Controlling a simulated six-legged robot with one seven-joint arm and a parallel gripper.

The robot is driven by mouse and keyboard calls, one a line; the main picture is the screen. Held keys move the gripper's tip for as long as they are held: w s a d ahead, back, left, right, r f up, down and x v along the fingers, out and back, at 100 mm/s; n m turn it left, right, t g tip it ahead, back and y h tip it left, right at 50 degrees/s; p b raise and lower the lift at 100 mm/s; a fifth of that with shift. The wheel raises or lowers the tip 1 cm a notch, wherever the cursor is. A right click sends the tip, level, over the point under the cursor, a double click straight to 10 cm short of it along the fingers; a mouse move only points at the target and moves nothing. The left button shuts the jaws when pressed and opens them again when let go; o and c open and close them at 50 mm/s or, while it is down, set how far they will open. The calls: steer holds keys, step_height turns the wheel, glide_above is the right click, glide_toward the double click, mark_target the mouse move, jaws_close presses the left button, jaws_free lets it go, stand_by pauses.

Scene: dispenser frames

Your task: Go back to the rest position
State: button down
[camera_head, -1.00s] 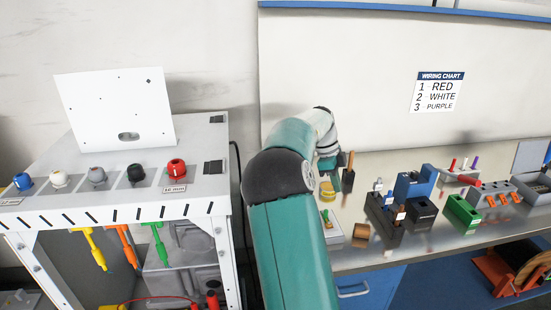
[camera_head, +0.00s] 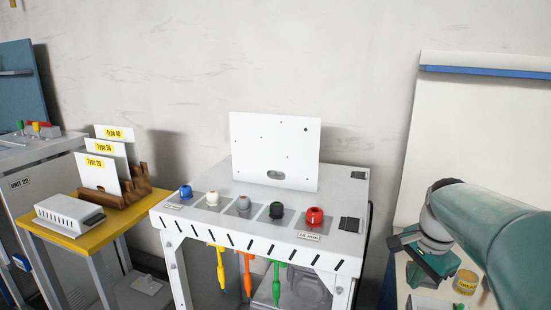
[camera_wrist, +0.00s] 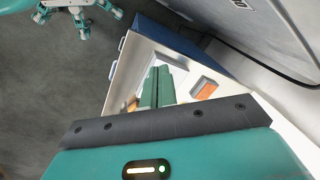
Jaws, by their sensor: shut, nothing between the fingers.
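My gripper (camera_head: 418,272) is at the right of the head view, at the end of my teal arm, over the left end of the workbench (camera_head: 400,290). In the wrist view its two green fingers (camera_wrist: 157,78) lie together with no object between them. The fingers point toward the bench, and the tips look clear of the things on it. The teal palm and dark bar fill the bottom of the wrist view. My arm's upper part is cut off by the head view's right edge.
A white dispenser frame (camera_head: 240,225) with coloured knobs stands at centre. A yellow table (camera_head: 90,238) with labelled plates is at left. A yellow roll (camera_head: 466,282) sits beside my gripper. The wrist view shows an orange-topped block (camera_wrist: 204,88) near the fingers and grey floor (camera_wrist: 60,80) at left.

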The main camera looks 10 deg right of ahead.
steer(key=s+a+n+t, duration=0.2)
steer(key=s+a+n, duration=0.4)
steer(key=a, duration=0.3)
steer(key=s+a+n+t, duration=0.1)
steer(key=s+a+n, duration=0.6)
steer(key=a+n, duration=0.2)
steer(key=shift+s+a+f+t, duration=0.25)
steer(key=shift+a+f+t, duration=0.05)
steer(key=shift+a+t, duration=0.15)
steer(key=shift+d, duration=0.1)
